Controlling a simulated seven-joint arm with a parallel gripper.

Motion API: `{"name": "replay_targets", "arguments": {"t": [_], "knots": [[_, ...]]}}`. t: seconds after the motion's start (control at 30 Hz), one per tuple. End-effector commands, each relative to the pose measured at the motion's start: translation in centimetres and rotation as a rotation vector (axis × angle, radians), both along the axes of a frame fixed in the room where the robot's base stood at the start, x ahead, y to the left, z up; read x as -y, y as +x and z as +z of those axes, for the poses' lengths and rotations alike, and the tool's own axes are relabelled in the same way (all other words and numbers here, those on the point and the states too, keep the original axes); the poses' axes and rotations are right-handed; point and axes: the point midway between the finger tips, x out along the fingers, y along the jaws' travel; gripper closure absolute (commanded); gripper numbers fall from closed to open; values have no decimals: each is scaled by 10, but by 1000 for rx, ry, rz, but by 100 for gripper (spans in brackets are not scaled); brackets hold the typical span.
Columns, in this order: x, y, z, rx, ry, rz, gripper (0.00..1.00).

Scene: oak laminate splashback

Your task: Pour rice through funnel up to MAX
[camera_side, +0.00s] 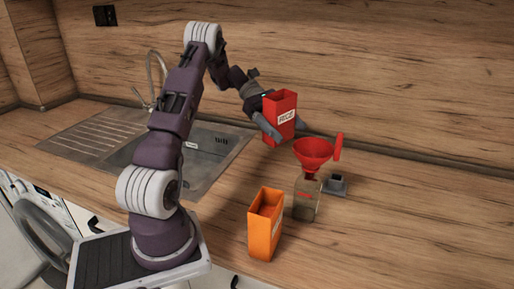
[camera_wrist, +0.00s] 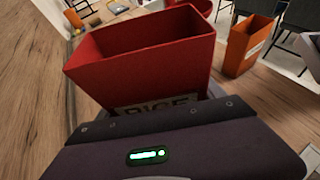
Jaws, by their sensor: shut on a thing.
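My gripper (camera_side: 280,130) is shut on a red open-topped box (camera_side: 284,106) labelled RICE. The box is held nearly upright above the counter, behind and to the left of the funnel. In the wrist view the box (camera_wrist: 140,62) shows its open mouth and inner walls; I cannot see rice in it. A red funnel (camera_side: 313,151) sits in the mouth of a clear bottle (camera_side: 305,200) standing on the counter. A small red mark shows on the bottle, but I cannot read it. I cannot tell how full the bottle is.
An orange open-topped box (camera_side: 264,225) stands left of the bottle, near the front edge; it also shows in the wrist view (camera_wrist: 246,45). A small grey block (camera_side: 335,185) and an upright red piece (camera_side: 338,147) are right of the bottle. A sink (camera_side: 205,150) lies left; the right counter is clear.

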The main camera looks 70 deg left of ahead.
Motion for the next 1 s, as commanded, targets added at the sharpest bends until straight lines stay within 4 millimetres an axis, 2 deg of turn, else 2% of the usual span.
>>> {"name": "replay_targets", "arguments": {"t": [0.03,0.1,0.2,0.3,0.43,0.5,0.6,1.0], "knots": [[17,16,21,16,16,-89,89],[44,34,52,26,30,-210,89],[82,49,95,40,46,-360,89],[113,55,131,52,57,-466,89],[138,54,161,62,67,-538,89],[145,54,169,64,71,-555,89],[149,54,170,66,77,-563,89],[142,63,144,152,175,-558,89]]}}
